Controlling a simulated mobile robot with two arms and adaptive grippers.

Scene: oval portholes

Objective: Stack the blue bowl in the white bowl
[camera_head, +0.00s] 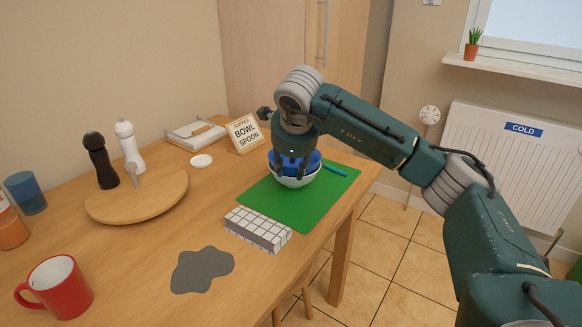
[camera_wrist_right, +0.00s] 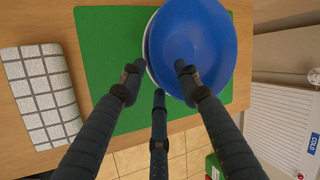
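The blue bowl (camera_head: 311,160) sits inside the white bowl (camera_head: 297,182) on the green mat (camera_head: 272,207). In the wrist view the blue bowl (camera_wrist_right: 205,45) covers most of the white bowl (camera_wrist_right: 149,62), whose rim shows only at the left. My right gripper (camera_head: 291,170) is low over the bowls, fingers pointing down. In the wrist view the right gripper (camera_wrist_right: 158,75) has its fingers spread, one over the blue bowl's inside and another outside its left edge. I cannot tell whether they touch the bowl. My left gripper is not in view.
A checkered white block (camera_head: 258,229) lies at the mat's front edge. A blue pen (camera_head: 335,169) lies on the mat right of the bowls. A sign (camera_head: 245,134) stands behind. A red mug (camera_head: 62,288) and round wooden board (camera_head: 140,205) are at left.

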